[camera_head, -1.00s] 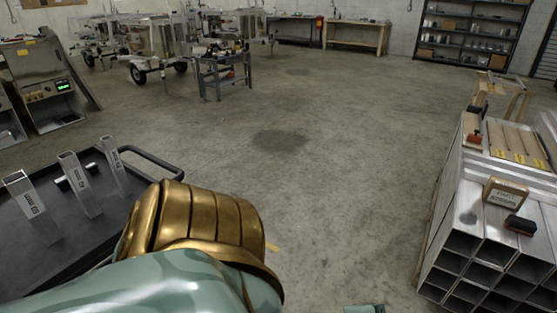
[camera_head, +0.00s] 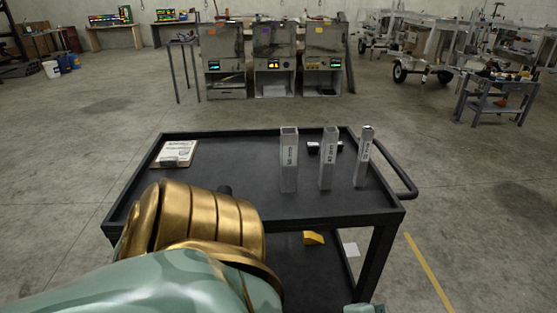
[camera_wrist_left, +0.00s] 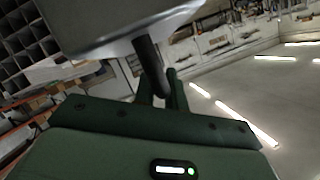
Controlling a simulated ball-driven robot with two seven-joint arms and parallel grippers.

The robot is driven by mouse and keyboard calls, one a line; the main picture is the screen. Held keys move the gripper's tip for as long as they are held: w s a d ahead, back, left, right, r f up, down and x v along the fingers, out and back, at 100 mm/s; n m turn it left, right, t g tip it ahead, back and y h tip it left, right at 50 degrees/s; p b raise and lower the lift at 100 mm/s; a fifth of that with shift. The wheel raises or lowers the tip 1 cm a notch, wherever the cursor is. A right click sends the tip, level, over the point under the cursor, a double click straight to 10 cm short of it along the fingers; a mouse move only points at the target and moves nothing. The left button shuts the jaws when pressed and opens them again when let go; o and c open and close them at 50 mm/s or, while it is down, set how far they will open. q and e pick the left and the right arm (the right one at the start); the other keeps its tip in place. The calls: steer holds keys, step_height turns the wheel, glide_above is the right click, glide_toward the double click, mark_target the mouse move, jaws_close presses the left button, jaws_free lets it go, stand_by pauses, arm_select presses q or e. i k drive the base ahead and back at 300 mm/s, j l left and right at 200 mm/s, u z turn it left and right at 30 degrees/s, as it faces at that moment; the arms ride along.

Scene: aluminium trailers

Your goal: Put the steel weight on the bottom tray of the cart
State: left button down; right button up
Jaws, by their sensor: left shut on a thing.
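In the left wrist view, my left gripper (camera_wrist_left: 168,88) is shut on a dark bar-like handle (camera_wrist_left: 150,62). The bar joins a large smooth grey body, which looks like the steel weight (camera_wrist_left: 120,18) and is cut off by the frame. The left gripper is hidden in the head view. My right gripper is out of view.
Several upright metal tubes (camera_head: 289,160), a small dark item (camera_head: 313,147) and a clipboard (camera_head: 177,152) are on the top tray. A yellow object (camera_head: 313,238) is at the bottom tray. A handle bar (camera_head: 402,178) sticks out right. Open floor surrounds the cart.

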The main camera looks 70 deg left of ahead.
mark_target(281, 285)
steer(key=u, duration=1.75)
steer(key=i+l+u, duration=0.4)
steer(key=i+l, duration=0.7)
steer(key=i, duration=0.2)
